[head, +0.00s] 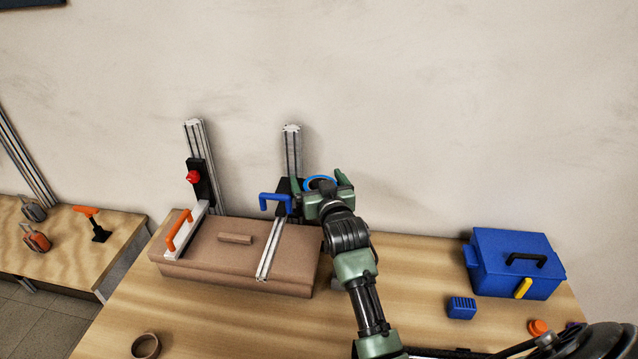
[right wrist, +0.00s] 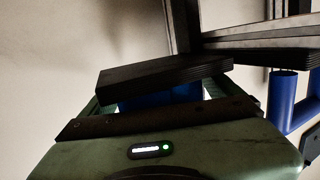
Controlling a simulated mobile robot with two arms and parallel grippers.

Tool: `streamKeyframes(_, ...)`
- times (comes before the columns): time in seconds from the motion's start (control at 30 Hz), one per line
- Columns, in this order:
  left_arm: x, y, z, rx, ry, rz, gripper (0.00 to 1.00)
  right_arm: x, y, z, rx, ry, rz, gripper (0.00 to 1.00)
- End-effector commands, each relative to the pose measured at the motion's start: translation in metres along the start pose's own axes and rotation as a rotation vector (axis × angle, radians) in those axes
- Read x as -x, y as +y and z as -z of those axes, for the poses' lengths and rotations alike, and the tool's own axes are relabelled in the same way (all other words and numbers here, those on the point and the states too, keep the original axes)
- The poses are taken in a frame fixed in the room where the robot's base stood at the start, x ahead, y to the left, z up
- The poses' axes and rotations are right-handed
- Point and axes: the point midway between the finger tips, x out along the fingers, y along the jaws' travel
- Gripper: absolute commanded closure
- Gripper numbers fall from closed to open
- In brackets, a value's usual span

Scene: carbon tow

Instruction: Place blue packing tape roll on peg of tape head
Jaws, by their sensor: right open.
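The blue packing tape roll (head: 320,180) shows as a blue ring between the fingers of my right gripper (head: 321,188), beside the black tape head (head: 284,186) on the right-hand upright rail. My right gripper is open around the roll. In the right wrist view the blue roll (right wrist: 160,98) is partly hidden behind a black plate (right wrist: 165,74) and the green gripper body. The peg is hidden, so I cannot tell whether the roll is around it. My left gripper is not in view.
A blue toolbox (head: 500,255) and a small blue block (head: 462,307) are at the right. A brown roll (head: 146,346) lies front left.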

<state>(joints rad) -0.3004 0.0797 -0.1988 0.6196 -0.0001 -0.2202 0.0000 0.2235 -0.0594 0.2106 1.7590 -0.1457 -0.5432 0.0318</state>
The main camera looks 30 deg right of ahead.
Motion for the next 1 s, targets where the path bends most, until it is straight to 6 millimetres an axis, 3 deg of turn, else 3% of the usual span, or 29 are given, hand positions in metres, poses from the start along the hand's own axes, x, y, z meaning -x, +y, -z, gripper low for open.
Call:
streamKeyframes(0.17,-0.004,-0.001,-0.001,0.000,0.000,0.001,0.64,0.016,0.000,0.000,0.000,0.001,0.001,0.07)
streamKeyframes(0.6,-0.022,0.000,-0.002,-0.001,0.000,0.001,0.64,0.103,0.000,0.000,0.000,0.001,0.001,0.07)
streamKeyframes(0.8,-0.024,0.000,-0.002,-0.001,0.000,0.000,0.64,0.119,0.000,0.002,0.000,0.000,0.000,0.07)
streamKeyframes(1.0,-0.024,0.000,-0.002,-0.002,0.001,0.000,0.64,0.120,0.000,0.003,0.000,0.001,0.000,0.07)
